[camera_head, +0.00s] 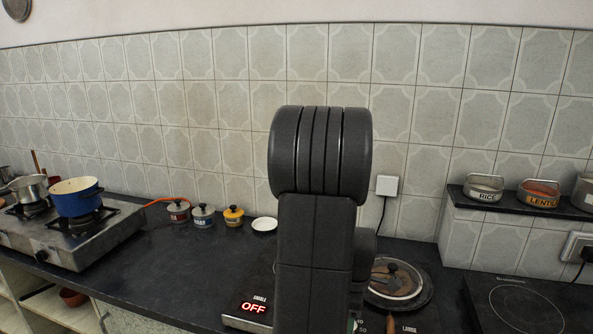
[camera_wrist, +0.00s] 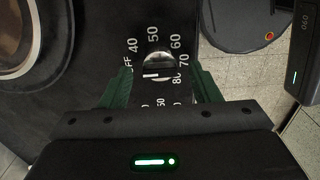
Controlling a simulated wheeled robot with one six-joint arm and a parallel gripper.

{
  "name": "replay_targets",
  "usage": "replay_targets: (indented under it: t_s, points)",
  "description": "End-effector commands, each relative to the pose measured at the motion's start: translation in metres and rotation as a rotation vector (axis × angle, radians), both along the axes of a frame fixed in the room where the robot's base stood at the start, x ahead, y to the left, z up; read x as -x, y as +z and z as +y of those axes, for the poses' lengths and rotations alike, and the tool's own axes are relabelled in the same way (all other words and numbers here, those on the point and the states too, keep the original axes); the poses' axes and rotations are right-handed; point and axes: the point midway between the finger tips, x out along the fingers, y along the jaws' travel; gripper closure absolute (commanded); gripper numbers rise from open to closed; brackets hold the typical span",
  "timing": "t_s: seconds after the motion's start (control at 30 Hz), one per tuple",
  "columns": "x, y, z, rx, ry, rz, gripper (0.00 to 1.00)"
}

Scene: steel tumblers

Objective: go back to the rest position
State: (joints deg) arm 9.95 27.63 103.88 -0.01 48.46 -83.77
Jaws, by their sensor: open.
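My gripper (camera_wrist: 160,82) shows in the wrist view with its two dark green fingers spread apart. A small dial knob (camera_wrist: 158,66) with a pale marker line sits between the fingers, on a dark panel with white numbers around it. The fingers are on either side of the knob, and I cannot tell how far above it they are. Nothing is held. In the head view my arm stands upright in the middle and hides part of the worktop; my gripper does not show there.
A steel stove (camera_head: 75,235) with a blue pot (camera_head: 76,197) stands at the left. Several small lidded tins and a white saucer (camera_head: 264,224) line the back. A lidded pan (camera_head: 396,282) is right of my arm. A shelf (camera_head: 516,204) with tins and a black hob (camera_head: 520,306) are further right.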

Motion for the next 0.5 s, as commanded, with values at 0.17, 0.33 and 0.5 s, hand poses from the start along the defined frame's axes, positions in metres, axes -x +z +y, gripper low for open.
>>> replay_targets:
  t_s: [0.17,0.33,0.5]
  points:
    - [0.000,0.000,0.000,0.000,0.000,0.000,0.44]
    - [0.000,0.005,0.000,0.000,0.006,0.000,0.44]
    - [-0.001,0.026,0.000,0.001,0.018,-0.005,0.44]
